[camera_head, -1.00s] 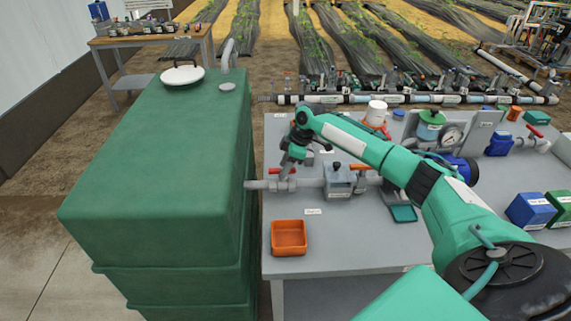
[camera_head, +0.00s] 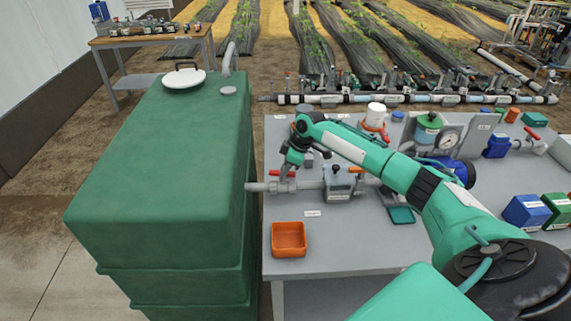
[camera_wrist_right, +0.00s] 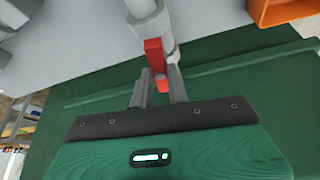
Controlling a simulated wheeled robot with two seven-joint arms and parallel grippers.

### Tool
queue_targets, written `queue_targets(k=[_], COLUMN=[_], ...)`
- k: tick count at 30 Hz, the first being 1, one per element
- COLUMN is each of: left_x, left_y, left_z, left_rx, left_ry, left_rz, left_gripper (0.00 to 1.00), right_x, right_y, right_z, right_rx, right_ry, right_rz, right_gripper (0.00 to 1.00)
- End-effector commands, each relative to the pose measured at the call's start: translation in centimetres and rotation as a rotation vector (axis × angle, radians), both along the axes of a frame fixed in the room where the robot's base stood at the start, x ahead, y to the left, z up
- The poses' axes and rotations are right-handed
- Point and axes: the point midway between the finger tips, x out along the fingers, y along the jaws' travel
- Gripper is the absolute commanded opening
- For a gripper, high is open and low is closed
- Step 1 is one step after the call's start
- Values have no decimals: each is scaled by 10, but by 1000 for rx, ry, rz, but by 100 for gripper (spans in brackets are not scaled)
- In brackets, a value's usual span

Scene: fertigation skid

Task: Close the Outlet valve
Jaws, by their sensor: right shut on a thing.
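The outlet valve has a red lever handle (camera_head: 280,173) on the grey pipe beside the green tank. The handle lies roughly along the pipe. My right gripper (camera_head: 286,176) is down at this handle. In the right wrist view the red handle (camera_wrist_right: 154,56) reaches between the two grey fingers of the right gripper (camera_wrist_right: 159,90), which are shut on its end. The gripper partly hides the valve body in the head view. My left gripper is in neither view.
The large green tank (camera_head: 165,170) stands close on the left. An orange tray (camera_head: 289,239) sits on the grey bench (camera_head: 340,245) in front of the valve.

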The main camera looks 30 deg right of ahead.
Motion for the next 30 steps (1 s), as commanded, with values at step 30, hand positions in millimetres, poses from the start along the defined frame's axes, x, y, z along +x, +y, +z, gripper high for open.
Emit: queue_targets(k=[30], left_x=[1], left_y=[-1], left_z=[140], left_rx=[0], left_ry=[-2], left_rz=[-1], left_gripper=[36], right_x=[-4], right_y=[11], right_z=[5], right_rx=[1], right_ry=[4], right_rz=[-950], right_gripper=[0])
